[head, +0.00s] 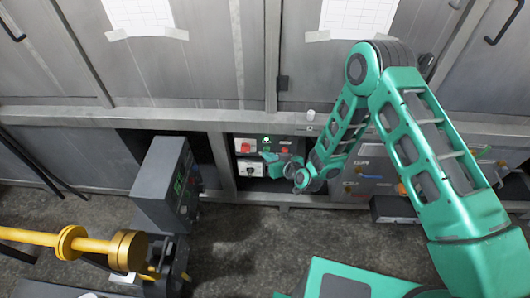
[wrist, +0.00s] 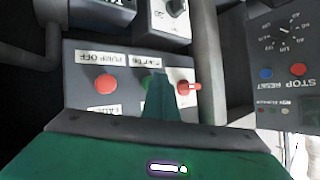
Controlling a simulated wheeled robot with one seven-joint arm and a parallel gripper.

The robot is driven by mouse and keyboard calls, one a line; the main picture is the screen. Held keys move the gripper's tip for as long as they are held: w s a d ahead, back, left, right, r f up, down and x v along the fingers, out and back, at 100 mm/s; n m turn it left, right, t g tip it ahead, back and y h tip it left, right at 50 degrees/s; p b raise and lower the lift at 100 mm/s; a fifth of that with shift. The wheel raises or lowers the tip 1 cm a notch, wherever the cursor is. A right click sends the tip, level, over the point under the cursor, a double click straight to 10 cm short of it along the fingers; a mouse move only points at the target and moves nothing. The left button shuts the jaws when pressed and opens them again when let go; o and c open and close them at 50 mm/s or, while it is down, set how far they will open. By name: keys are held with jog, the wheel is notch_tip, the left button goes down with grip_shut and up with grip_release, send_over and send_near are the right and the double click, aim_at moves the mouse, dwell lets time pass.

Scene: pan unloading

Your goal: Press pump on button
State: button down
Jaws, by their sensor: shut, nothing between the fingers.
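The pump panel (wrist: 78,68) is a grey box seen upside down in the wrist view. It has a red button (wrist: 106,84) beside a label reading PUMP OFF (wrist: 88,57). A second label (wrist: 143,61), partly covered, sits to its right, and a green button there is mostly hidden behind my finger. My gripper (wrist: 158,78) is shut and empty, with its green tip in front of that spot. I cannot tell whether it touches the button. In the head view my gripper (head: 268,158) is at the panel, just right of the red button (head: 244,148).
A red knob (wrist: 188,87) sticks out right of my finger. A box with a black knob (head: 250,168) is below the panel in the head view. A grey unit with a green display (head: 160,185) stands left, and yellow piping (head: 100,246) is at lower left.

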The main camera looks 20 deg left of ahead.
jog(key=shift+s+d, duration=0.25)
jog(key=shift+s, duration=0.65)
jog(key=s, duration=0.2)
jog(key=s+d, duration=0.1)
jog(key=s, duration=0.1)
jog(key=shift+s+d, duration=0.1)
jog(key=shift+s, duration=0.3)
dwell(0.5)
